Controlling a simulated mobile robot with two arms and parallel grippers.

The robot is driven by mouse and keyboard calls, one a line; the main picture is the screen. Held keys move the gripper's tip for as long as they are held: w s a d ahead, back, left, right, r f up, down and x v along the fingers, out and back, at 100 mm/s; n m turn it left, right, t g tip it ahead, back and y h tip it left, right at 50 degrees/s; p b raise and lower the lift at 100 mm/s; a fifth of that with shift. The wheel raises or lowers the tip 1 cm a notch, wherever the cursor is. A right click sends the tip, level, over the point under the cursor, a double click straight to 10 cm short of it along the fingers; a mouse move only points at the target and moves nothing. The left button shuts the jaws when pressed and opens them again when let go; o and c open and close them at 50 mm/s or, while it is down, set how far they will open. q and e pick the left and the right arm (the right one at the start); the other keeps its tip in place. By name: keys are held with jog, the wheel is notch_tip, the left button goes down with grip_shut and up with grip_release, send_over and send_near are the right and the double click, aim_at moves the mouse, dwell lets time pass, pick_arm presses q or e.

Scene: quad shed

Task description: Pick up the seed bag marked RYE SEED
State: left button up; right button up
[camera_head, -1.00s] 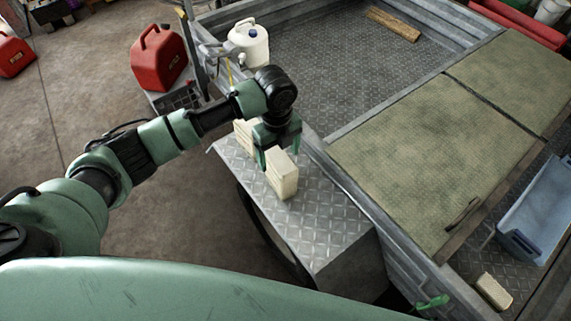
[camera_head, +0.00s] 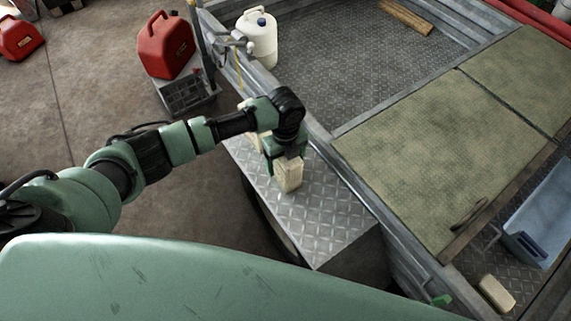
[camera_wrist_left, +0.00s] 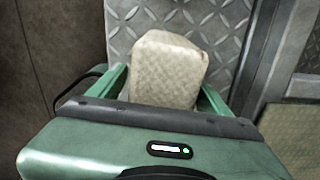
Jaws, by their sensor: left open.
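A cream seed bag (camera_head: 289,176) stands upright on the diamond-plate fender top, and I cannot read any marking on it. My left gripper (camera_head: 284,158) is open above it, with its fingers reaching down on either side of the bag. In the left wrist view the bag (camera_wrist_left: 168,70) sits between the two green fingers (camera_wrist_left: 163,92). A second pale bag (camera_head: 255,142) stands behind, mostly hidden by my arm. A third pale bag (camera_head: 496,293) lies on the metal deck at the lower right.
The fender top (camera_head: 318,222) is clear in front of the bag. The trailer wall (camera_head: 350,190) runs close along its right side.

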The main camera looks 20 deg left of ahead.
pick_arm(q)
grip_shut()
jog(key=shift+w, duration=0.1)
jog(key=shift+r, duration=0.15)
